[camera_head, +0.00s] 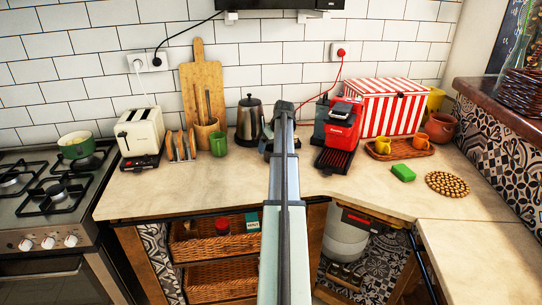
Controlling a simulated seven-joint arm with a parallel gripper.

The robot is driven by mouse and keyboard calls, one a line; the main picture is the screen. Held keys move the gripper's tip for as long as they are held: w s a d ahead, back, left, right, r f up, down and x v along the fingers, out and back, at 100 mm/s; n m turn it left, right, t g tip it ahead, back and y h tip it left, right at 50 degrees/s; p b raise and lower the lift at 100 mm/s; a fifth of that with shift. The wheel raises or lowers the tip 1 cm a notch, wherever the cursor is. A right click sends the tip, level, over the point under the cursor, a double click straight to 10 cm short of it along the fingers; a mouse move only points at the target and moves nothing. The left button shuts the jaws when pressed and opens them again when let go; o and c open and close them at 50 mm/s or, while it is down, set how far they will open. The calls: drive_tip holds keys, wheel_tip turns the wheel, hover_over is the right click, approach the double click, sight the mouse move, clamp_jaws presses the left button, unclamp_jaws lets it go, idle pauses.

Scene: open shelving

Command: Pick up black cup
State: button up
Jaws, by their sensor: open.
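My arm reaches from the bottom centre of the head view towards the back of the counter. My gripper (268,147) is at its far end, mostly hidden behind the arm itself; it is open. I cannot make out a black cup for certain. Small dark shapes show beside the arm near the kettle, and I cannot tell whether one of them is the cup. A green mug (218,144) stands to the left of the gripper. I see no object held.
A dark metal kettle (250,119), cutting board (203,87), toaster (139,133) and stove (52,185) lie left. The front counter (190,190) is clear.

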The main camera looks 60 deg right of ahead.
sight(270, 152)
drive_tip(key=shift+x, duration=2.3)
drive_tip(key=shift+c, duration=0.5)
drive_tip(key=c, duration=1)
wheel_tip(270, 152, up, 10)
